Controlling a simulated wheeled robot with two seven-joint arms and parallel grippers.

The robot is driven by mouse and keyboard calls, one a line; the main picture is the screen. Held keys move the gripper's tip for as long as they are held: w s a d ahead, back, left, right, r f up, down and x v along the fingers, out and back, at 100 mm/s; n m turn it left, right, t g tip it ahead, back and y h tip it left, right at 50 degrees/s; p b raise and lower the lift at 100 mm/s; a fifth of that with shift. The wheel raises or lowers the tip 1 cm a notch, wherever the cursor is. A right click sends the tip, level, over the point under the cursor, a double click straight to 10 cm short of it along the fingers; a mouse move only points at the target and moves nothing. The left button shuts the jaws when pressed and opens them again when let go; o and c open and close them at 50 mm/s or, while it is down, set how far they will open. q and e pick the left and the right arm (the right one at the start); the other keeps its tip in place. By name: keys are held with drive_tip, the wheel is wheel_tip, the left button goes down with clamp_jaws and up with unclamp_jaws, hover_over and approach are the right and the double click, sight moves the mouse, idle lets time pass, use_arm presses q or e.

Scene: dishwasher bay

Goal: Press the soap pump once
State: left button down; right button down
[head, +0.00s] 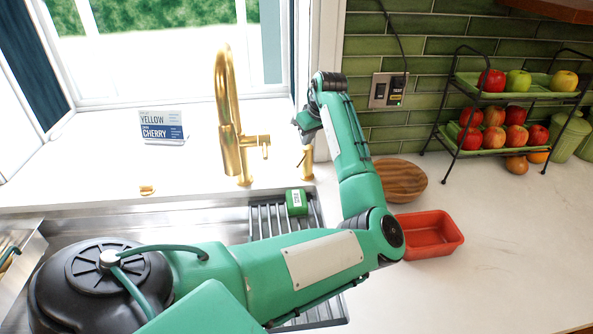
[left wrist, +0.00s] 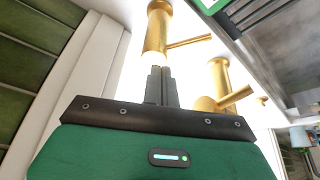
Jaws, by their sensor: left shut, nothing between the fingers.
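The gold soap pump (head: 307,165) stands on the white counter behind the sink, right of the tall gold faucet (head: 231,130). In the left wrist view the pump (left wrist: 157,28) is a gold cylinder with a thin spout pointing right. My left gripper (head: 304,132) is just above the pump in the head view and hides part of its top. My right gripper is not in view.
A green sponge (head: 296,202) lies on the sink's drying rack. A wooden bowl (head: 401,180) and a red tray (head: 431,236) sit to the right. A two-tier fruit stand (head: 485,97) is at the back right. A small sign (head: 162,127) stands left of the faucet.

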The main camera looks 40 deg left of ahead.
sight(307, 149)
use_arm(q)
drive_tip(key=shift+f, duration=0.25)
drive_tip(key=shift+f, duration=1.3)
drive_tip(key=shift+r+p, duration=1.25)
drive_tip(key=shift+r, duration=0.15)
drive_tip(key=shift+r, duration=0.2)
drive_tip(key=shift+r+p, duration=0.9)
drive_tip(key=shift+p, duration=0.25)
